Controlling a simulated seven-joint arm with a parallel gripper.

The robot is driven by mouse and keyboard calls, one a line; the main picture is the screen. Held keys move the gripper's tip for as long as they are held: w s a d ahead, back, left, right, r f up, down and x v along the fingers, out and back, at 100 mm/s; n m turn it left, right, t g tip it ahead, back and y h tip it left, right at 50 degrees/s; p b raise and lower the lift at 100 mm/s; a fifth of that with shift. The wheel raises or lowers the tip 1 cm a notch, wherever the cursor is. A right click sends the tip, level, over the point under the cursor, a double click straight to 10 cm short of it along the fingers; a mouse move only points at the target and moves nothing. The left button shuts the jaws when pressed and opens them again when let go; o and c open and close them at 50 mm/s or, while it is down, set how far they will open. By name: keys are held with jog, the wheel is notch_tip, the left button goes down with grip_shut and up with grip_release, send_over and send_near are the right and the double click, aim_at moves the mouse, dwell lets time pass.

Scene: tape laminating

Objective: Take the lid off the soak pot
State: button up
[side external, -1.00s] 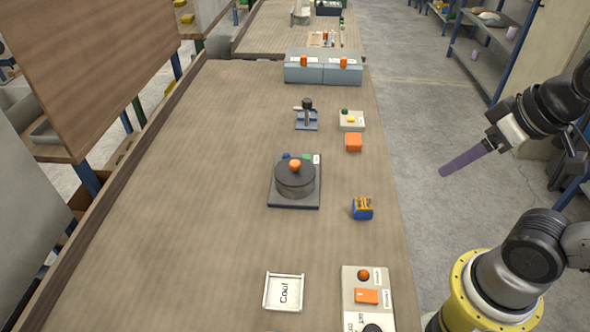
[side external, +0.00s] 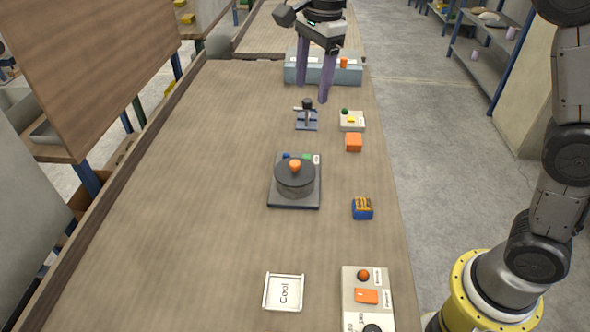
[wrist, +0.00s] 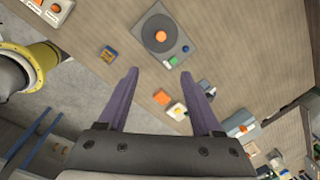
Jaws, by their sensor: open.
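The soak pot (side external: 294,188) is a dark round pot on a grey base plate (side external: 307,204) in the middle of the table. Its grey lid (side external: 283,178) sits on top with an orange knob (side external: 295,166) at the centre. In the wrist view the lid (wrist: 149,34) shows from above, with its orange knob (wrist: 160,36), beyond my fingertips. My gripper (side external: 313,100) is open and empty, high above the far part of the table, beyond the pot and apart from it. Its two purple fingers also show spread in the wrist view (wrist: 159,75).
Near the pot are a blue-yellow box (side external: 362,208), an orange block (side external: 353,142), a small button box (side external: 352,122) and a blue stand with a dark knob (side external: 307,115). Blue-grey boxes (side external: 345,75) stand farther back. A "Cool" tray (side external: 284,292) and control panel (side external: 367,296) lie at the front. The table's left side is clear.

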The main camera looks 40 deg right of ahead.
jog(key=g, duration=0.1)
send_over(295, 162)
notch_tip(295, 162, down, 6)
jog(key=shift+n, duration=0.3)
jog(key=f, duration=0.7)
jog(key=shift+s+a+f, duration=0.15)
jog(key=shift+a+f, duration=0.1)
jog(key=shift+a, duration=0.15)
jog(key=shift+d+f, duration=0.2)
jog(key=shift+f, duration=1.4)
jog(key=shift+d+f, duration=0.15)
jog(key=shift+f, duration=1.4)
grip_shut()
